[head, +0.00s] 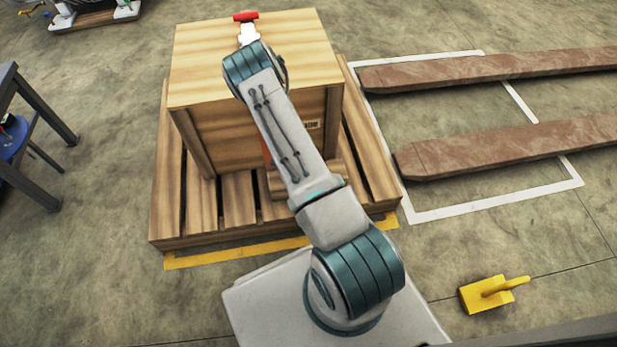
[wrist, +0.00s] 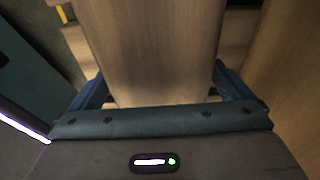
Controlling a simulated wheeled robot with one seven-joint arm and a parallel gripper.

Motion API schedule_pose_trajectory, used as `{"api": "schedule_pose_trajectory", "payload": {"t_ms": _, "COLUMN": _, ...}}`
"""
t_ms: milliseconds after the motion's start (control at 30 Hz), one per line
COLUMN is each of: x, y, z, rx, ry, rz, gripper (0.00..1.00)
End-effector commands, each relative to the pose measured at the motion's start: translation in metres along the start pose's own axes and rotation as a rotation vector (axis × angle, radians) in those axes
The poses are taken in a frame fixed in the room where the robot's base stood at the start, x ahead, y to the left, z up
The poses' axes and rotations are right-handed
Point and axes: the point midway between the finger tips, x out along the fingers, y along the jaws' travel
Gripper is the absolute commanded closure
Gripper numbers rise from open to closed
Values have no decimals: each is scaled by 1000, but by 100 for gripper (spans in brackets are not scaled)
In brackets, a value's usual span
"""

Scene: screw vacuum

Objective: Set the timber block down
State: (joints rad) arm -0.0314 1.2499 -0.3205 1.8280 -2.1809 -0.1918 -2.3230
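The timber block (wrist: 150,45) fills the middle of the wrist view as a pale brown wooden piece. It stands between the two blue fingers of my gripper (wrist: 160,92), which appear closed on its sides. In the head view a short wooden piece (head: 277,186), which looks like this block, shows beside my forearm at the front of the crate, just over the pallet (head: 205,236). My arm hides its middle and my gripper there. I cannot tell whether its underside touches the pallet.
A large wooden crate (head: 195,60) stands on the pallet close behind. A red-ended tool (head: 246,17) lies on its top. Two brown forks (head: 500,150) lie right, by white floor lines. A yellow wedge (head: 487,294) sits lower right; a dark bench (head: 40,110) stands left.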

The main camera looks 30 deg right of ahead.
Motion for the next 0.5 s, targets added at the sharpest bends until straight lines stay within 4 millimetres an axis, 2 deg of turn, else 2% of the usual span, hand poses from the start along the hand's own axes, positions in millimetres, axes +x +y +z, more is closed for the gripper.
{"api": "schedule_pose_trajectory", "payload": {"t_ms": 167, "x": -1, "y": 0, "z": 0, "rx": 0, "ry": 0, "rz": 0, "gripper": 1}}
{"api": "schedule_pose_trajectory", "payload": {"t_ms": 267, "x": -8, "y": 0, "z": 0, "rx": 0, "ry": 0, "rz": -1, "gripper": 1}}
{"api": "schedule_pose_trajectory", "payload": {"t_ms": 367, "x": -24, "y": 0, "z": -1, "rx": -1, "ry": 1, "rz": -2, "gripper": 1}}
{"api": "schedule_pose_trajectory", "payload": {"t_ms": 500, "x": -55, "y": 0, "z": 0, "rx": -3, "ry": 0, "rz": -2, "gripper": 1}}
